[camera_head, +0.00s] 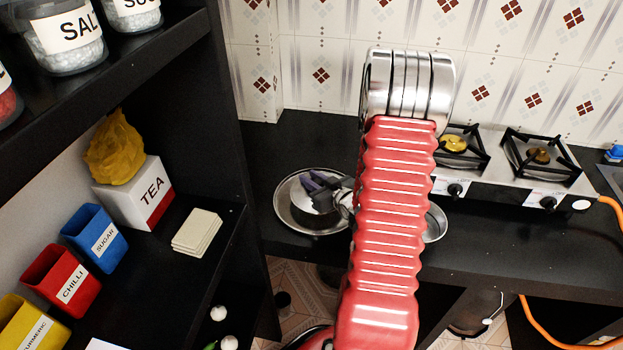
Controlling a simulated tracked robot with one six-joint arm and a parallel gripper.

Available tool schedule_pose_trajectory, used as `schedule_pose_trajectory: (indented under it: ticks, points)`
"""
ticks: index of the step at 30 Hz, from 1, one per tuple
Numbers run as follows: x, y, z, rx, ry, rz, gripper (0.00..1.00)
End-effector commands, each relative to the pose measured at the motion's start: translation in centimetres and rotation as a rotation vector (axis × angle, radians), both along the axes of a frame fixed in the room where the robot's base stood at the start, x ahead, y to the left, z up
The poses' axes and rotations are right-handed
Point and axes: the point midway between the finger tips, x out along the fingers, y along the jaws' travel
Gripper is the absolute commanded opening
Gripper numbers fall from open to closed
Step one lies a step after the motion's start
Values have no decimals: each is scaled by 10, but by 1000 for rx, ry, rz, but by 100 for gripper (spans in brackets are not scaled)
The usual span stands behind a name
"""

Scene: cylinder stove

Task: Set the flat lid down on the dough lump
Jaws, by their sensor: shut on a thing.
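My gripper (318,184), with dark purplish fingers, is over a round metal plate (284,211) on the black counter, left of my red arm. It is shut on a shiny silver round piece (311,203), which looks like the flat lid. This piece is over the plate; I cannot tell whether it touches anything below. I see no dough lump; it may be hidden under the silver piece or behind my arm. The fingers' exact hold is too small to make out.
Another metal dish (436,222) shows partly behind my arm. A two-burner stove (490,183) stands at the right, with an orange hose (609,208). A black shelf (185,262) at the left holds a TEA box (135,196), colored spice boxes and pale tiles (197,232).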

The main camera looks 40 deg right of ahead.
Motion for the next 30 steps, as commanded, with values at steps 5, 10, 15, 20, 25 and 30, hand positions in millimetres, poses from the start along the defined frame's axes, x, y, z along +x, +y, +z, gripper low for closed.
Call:
schedule_pose_trajectory:
  ticks: [5, 10, 15, 20, 25, 30]
  points:
    - [0, 0, -1, 0, -1, 0, 0]
    - [1, 1, -3, -1, -1, 1, 0]
    - [1, 1, -4, -1, -1, 1, 0]
    - [1, 1, -5, -1, -1, 1, 0]
    - [1, 1, -6, -1, -1, 1, 23]
    - [1, 1, -6, -1, -1, 1, 35]
